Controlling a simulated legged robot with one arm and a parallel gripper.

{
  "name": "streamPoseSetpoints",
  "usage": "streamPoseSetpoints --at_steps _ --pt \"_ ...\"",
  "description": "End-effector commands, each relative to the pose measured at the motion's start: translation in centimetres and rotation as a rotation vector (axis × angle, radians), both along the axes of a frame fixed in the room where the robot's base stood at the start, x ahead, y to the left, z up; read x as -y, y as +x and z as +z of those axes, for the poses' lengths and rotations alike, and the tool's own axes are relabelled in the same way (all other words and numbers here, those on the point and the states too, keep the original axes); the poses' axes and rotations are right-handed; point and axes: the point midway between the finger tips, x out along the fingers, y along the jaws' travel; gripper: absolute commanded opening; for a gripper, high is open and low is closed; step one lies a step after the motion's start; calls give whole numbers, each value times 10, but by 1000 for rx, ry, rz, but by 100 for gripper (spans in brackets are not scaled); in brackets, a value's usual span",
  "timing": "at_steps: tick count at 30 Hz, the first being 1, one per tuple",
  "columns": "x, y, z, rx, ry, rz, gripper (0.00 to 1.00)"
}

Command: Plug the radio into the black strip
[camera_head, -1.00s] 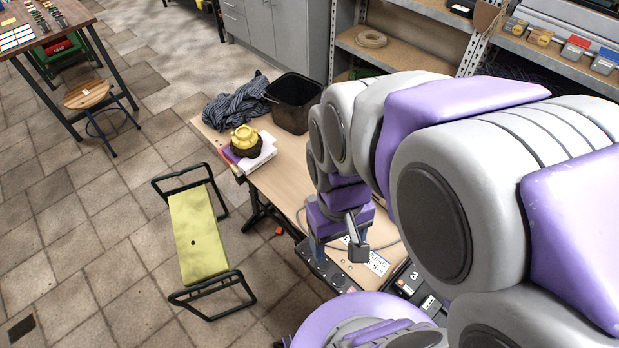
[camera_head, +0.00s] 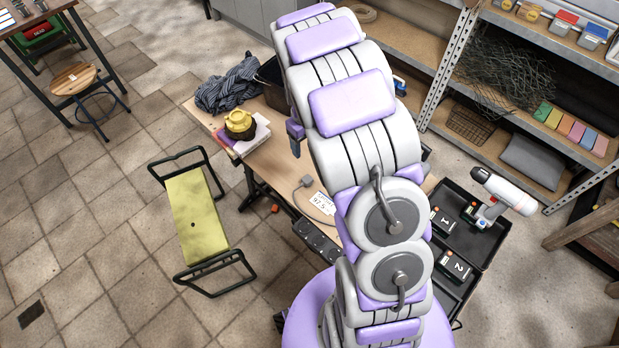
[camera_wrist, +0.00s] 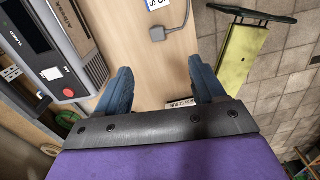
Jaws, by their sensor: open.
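A grey plug (camera_head: 306,182) lies on the wooden table with its cable curving toward the front edge. The plug also shows in the wrist view (camera_wrist: 157,34), beyond and between the fingers. A long black strip (camera_head: 317,240) lies along the table's front edge, partly hidden by my arm. In the wrist view a grey and black device (camera_wrist: 72,42) stands at the left; it may be the radio, but I cannot be sure. My gripper (camera_wrist: 162,88) is open with nothing between its blue-grey fingers, above the table. In the head view my arm mostly hides it.
A yellow object on books (camera_head: 240,124), a grey cloth (camera_head: 228,85) and a black bin (camera_head: 271,82) occupy the table's far left end. An open black case (camera_head: 485,246) with a drill (camera_head: 503,190) is at the right. A yellow-green folding bench (camera_head: 193,214) stands left on the floor.

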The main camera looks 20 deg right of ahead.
Motion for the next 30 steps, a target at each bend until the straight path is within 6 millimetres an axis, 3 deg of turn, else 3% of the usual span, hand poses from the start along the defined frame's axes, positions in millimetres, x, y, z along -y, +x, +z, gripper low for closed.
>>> streamPoseSetpoints --at_steps 3,7,13,22,30 --pt "6 15 -21 5 6 28 69" --pt "16 24 -36 17 15 48 69" --pt "22 27 -41 20 21 55 69" --pt "12 27 -45 19 12 55 69" --pt "15 26 -96 14 17 55 69"
